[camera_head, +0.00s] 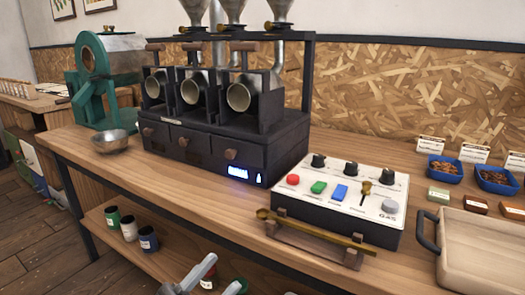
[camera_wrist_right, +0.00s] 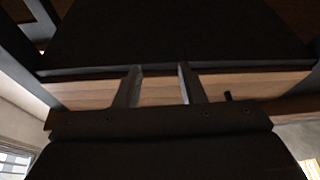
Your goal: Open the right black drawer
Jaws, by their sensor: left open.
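The right black drawer (camera_head: 234,158) is the rightmost of three in the base of the black three-drum roaster. It appears closed, its front flush with the others, and its small brown knob (camera_head: 231,154) faces me. My left gripper (camera_head: 223,272) is at the bottom edge of the head view, open, its grey fingers low in front of the table and well apart from the drawer. My right gripper (camera_wrist_right: 158,82) shows in the right wrist view with two fingers apart and nothing visible between them. It is not seen in the head view.
The control panel (camera_head: 345,196) stands right of the drawers, with a brass scoop on a wooden rest (camera_head: 312,240) in front. A metal bowl (camera_head: 110,141) sits left. A handled tray (camera_head: 480,255) is at right. Jars (camera_head: 148,240) stand on the lower shelf. Table before the drawers is clear.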

